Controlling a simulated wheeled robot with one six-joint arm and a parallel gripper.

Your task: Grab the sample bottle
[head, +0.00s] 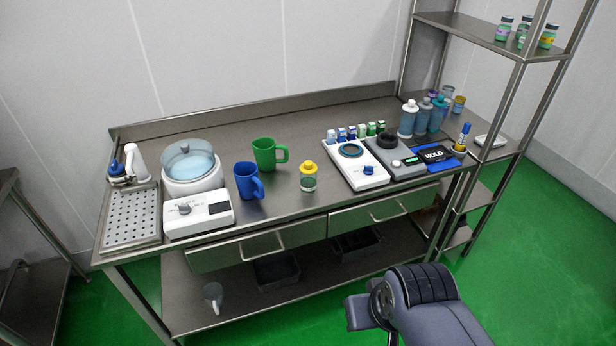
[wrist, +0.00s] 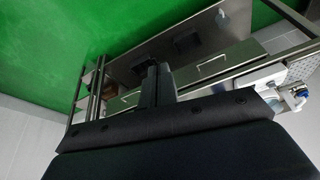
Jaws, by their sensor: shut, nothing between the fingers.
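A small clear bottle with a yellow cap (head: 308,177), which looks like the sample bottle, stands upright on the steel table (head: 225,146), right of the green mug. It holds something greenish low down. I cannot make it out in the wrist view. My gripper (wrist: 157,70) shows in the wrist view with its dark fingers together and nothing between them. It is in front of the table, apart from the bottle. In the head view part of my arm shows at the bottom right; the fingertips cannot be made out there.
A blue mug (head: 247,181) and a green mug (head: 266,154) stand left of the bottle. A white device with a round plate (head: 355,176) is to its right. Blue-grey bottles (head: 407,120) stand at the right end. A water bath (head: 192,167) is at left. Drawers (head: 256,247) are below.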

